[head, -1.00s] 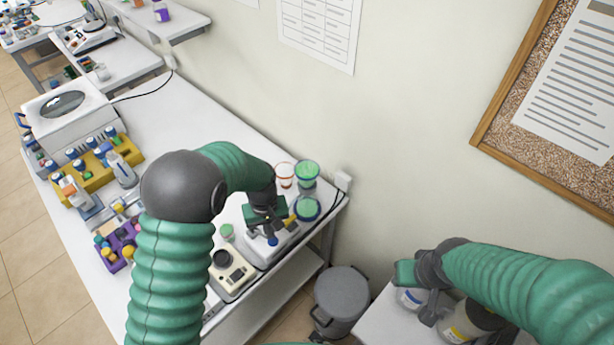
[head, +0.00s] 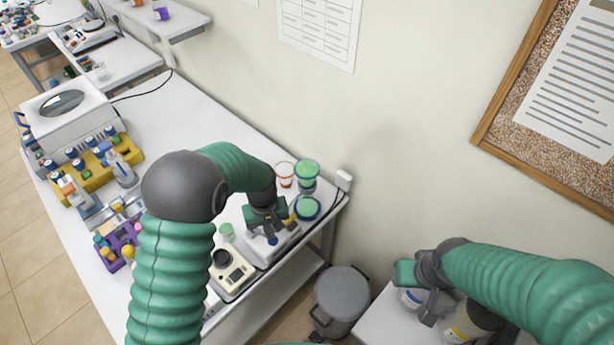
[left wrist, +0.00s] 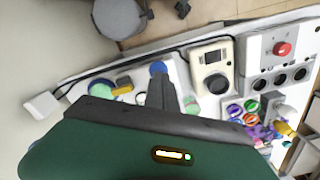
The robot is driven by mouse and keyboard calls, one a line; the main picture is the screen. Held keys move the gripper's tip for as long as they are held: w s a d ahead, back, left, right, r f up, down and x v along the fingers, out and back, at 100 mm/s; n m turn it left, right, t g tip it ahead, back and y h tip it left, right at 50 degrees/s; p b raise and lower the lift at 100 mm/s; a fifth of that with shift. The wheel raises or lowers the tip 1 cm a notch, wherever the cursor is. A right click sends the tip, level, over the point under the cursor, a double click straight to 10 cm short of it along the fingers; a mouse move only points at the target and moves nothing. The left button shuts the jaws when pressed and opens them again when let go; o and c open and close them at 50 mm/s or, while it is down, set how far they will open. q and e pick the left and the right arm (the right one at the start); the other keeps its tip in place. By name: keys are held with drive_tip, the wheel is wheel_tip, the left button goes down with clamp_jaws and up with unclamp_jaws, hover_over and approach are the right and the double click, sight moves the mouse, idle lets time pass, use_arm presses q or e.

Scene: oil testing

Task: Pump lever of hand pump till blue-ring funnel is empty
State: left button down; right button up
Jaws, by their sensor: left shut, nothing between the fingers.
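My left gripper (head: 268,232) is shut and empty, over the white pump base (head: 252,258) near the far right corner of the bench. A blue round knob (head: 272,240) shows right at its fingertips; the knob also shows in the left wrist view (left wrist: 158,67). Whether the fingers touch it, I cannot tell. Most of the pump and its lever is hidden behind my gripper. A blue-ringed round vessel (head: 307,207) stands just right of the gripper, with a green-filled funnel (head: 306,169) behind it. My right gripper (head: 428,300) is above bottles at lower right; its jaws are unclear.
An orange-rimmed clear funnel (head: 285,172) stands left of the green one. A cream meter (head: 230,270) with a dark dial sits at the bench's front edge. A grey bin (head: 342,298) stands on the floor. The bench's back middle is clear.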

sight(274, 241)
use_arm(q)
drive_tip(key=shift+f, duration=0.5)
drive_tip(key=shift+s+d+f+b, duration=0.25)
drive_tip(key=shift+d+f+b, duration=0.05)
drive_tip(key=shift+f+b, duration=0.3)
drive_tip(key=shift+s+d+f+b, duration=0.1)
drive_tip(key=shift+d+f+b, duration=0.1)
drive_tip(key=shift+f, duration=0.2)
drive_tip(key=shift+s+d+f+b, duration=0.1)
drive_tip(key=shift+f+b, duration=0.1)
drive_tip(key=shift+f, duration=0.2)
drive_tip(key=shift+s+d+f+b, duration=0.1)
drive_tip(key=shift+f+b, duration=0.35)
drive_tip(key=shift+f, duration=0.3)
